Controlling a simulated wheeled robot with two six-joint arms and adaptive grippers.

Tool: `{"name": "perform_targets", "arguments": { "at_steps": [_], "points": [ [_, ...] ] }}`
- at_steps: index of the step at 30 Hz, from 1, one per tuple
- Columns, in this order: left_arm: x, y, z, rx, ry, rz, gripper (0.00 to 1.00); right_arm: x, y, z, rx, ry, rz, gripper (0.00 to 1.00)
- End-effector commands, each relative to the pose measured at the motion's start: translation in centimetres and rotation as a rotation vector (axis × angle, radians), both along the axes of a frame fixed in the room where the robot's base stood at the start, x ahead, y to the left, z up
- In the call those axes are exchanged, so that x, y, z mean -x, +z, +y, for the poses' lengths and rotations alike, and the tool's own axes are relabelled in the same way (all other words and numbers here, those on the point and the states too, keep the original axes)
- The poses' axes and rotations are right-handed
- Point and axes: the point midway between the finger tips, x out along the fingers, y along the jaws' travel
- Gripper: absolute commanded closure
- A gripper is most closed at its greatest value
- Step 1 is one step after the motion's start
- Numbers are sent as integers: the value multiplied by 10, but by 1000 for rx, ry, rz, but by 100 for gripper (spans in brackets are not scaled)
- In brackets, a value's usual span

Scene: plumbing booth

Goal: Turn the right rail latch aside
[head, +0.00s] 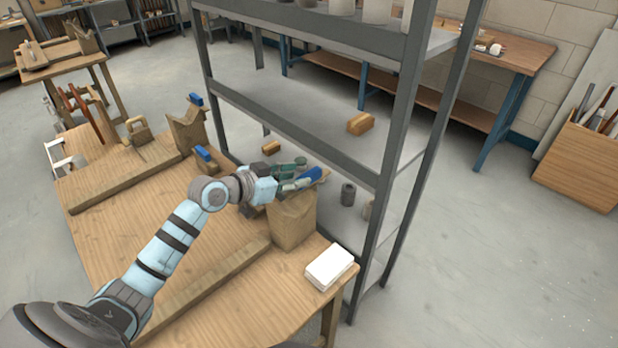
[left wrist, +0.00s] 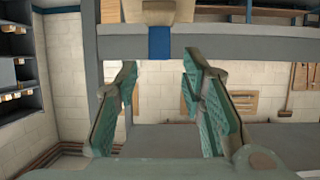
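My left gripper (head: 299,174) reaches from the left over the wooden table, close to the wooden post (head: 293,222) at its right end. A blue piece (head: 311,176), seemingly the right rail latch, lies along the gripper's fingers above that post; whether they touch I cannot tell. In the left wrist view my left gripper (left wrist: 159,92) has its green fingers spread wide with nothing between them. A blue piece (left wrist: 159,42) shows beyond and above the gap, perhaps the same latch. My right gripper is not in view.
Another notched wooden post (head: 187,131) with a blue piece (head: 195,99) stands on the table's far side. A wooden rail (head: 205,288) runs along the table, and a white block (head: 330,266) lies at the near right corner. A grey metal shelf rack (head: 385,180) stands close behind.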

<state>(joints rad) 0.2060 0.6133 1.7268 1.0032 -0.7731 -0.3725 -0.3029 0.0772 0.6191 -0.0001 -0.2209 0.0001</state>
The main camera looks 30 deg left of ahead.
Motion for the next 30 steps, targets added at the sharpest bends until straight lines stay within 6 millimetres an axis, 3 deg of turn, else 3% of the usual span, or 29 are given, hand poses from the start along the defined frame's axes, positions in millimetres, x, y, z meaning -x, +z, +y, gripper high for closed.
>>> {"name": "perform_targets", "arguments": {
  "at_steps": [3,7,18,25,30],
  "points": [
    [-24,-10,-10,4,0,-2,63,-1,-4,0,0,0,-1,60],
    [-40,-17,-16,2,-1,-1,63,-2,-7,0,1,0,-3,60],
    [-48,-20,-20,-2,-3,-1,63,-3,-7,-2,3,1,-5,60],
    [-48,-20,-20,-1,-3,0,100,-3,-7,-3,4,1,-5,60],
    [-48,-20,-20,0,-2,0,100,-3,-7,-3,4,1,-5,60]
  ]
}}
